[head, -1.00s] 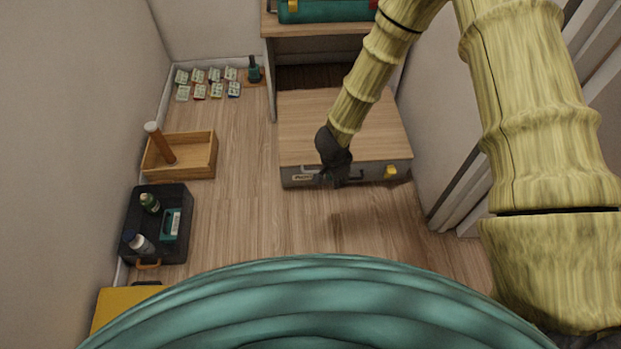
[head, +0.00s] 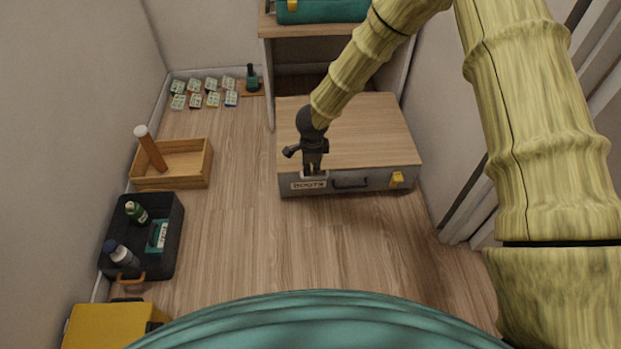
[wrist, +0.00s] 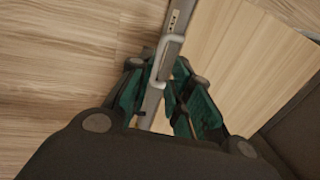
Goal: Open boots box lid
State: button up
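The boots box is a low grey case with a flat wooden lid (head: 368,130), which lies closed. Its front (head: 325,190) carries a "BOOTS" label (head: 309,185), a dark handle (head: 350,183) and a yellow latch (head: 397,180). My gripper (head: 314,172) points down at the lid's front edge, just above the label. In the wrist view my green-padded fingers (wrist: 160,75) are apart, one on each side of the grey front edge. A pale grey pull (wrist: 163,52) lies between them. Whether the pads touch it is unclear.
A desk (head: 310,30) with a teal case stands behind the box. A wall is close on its right. A wooden tray (head: 170,183), a black bin (head: 165,263) with bottles and a yellow box (head: 105,325) line the left wall. The floor before the box is clear.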

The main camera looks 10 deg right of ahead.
aim_at(310, 178)
jog(key=f+b, duration=0.1)
jog(key=f, duration=0.2)
jog(key=w+f+b, duration=0.1)
jog(key=f+b, duration=0.1)
jog(key=f, duration=0.2)
jog(key=shift+w+f, duration=0.1)
jog(key=shift+w, duration=0.1)
grip_shut()
